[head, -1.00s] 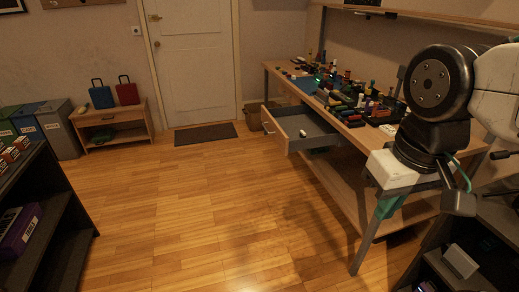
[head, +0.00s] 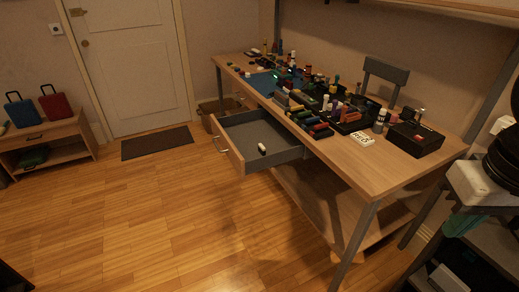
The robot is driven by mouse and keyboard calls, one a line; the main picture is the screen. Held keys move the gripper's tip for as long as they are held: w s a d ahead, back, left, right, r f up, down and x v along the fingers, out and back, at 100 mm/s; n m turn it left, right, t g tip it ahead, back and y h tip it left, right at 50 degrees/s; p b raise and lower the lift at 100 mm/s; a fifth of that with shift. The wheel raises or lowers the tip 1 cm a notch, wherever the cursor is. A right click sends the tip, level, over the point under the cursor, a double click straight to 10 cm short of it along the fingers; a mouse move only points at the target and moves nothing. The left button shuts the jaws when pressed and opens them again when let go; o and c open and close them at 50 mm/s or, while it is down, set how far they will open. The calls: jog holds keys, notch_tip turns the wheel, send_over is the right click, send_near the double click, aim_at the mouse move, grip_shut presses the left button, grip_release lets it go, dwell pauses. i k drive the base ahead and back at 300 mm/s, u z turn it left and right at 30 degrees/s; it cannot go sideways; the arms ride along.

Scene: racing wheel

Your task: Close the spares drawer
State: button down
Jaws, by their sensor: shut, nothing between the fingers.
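The open drawer (head: 229,153) under the workbench is pulled well out toward the left. It has a wooden front, a metal handle (head: 221,144) and grey inner walls. A small white-and-dark item (head: 262,148) lies inside, and the rest of its visible floor is bare. A dark part of my arm (head: 506,160) shows at the right edge, well away from the drawer. My gripper is out of the picture.
The workbench (head: 372,178) top carries several bottles, small boxes and tools. A white block (head: 482,182) rests on a dark stand at the right. A basket (head: 212,112) stands behind the drawer. The wooden floor (head: 150,215) left of the drawer is clear.

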aim_at(239, 135)
jog(key=z, duration=0.05)
jog(key=i, duration=0.7)
jog(key=u, duration=0.95)
jog(key=i, duration=0.55)
jog(key=u, duration=0.65)
